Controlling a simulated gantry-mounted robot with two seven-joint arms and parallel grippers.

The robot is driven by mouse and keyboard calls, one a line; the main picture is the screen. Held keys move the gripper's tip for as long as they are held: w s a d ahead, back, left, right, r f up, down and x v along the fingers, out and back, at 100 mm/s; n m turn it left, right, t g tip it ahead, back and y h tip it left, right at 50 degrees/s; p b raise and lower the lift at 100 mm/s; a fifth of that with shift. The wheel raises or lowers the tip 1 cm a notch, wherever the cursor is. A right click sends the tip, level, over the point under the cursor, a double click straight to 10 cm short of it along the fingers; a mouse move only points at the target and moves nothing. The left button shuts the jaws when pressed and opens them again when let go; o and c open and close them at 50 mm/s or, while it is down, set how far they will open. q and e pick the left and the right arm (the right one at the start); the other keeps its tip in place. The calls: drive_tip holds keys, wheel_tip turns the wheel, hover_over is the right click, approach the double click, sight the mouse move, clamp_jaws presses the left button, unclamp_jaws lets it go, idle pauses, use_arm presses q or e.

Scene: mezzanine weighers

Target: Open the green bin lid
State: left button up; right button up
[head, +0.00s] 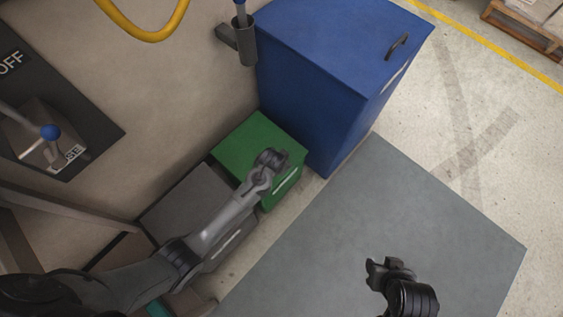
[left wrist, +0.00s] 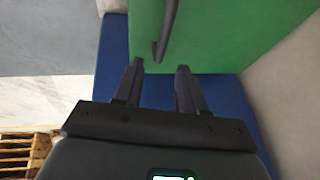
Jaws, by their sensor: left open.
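The green bin (head: 242,142) stands against the wall with its lid down. My left gripper (head: 272,156) is over the lid's near right part, and it hides the lid handle in the head view. In the left wrist view, the green lid (left wrist: 235,35) fills the top and carries a dark bar handle (left wrist: 169,25). My left fingers (left wrist: 160,67) are open, apart on either side of the handle's near end. I cannot tell whether they touch it. My right gripper (head: 380,267) is over the grey surface, away from the bin; its jaws are unclear.
A taller blue bin (head: 325,50) with a dark handle stands directly beside the green bin. A grey bin (head: 180,210) is on its other side. A grey flat surface (head: 400,205) lies in front. A wall panel with a blue-knobbed lever (head: 50,131) is at left.

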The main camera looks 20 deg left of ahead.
use_arm(q)
drive_tip(key=shift+b+x, duration=1.15)
drive_tip(key=shift+x, duration=1.1)
clamp_jaws()
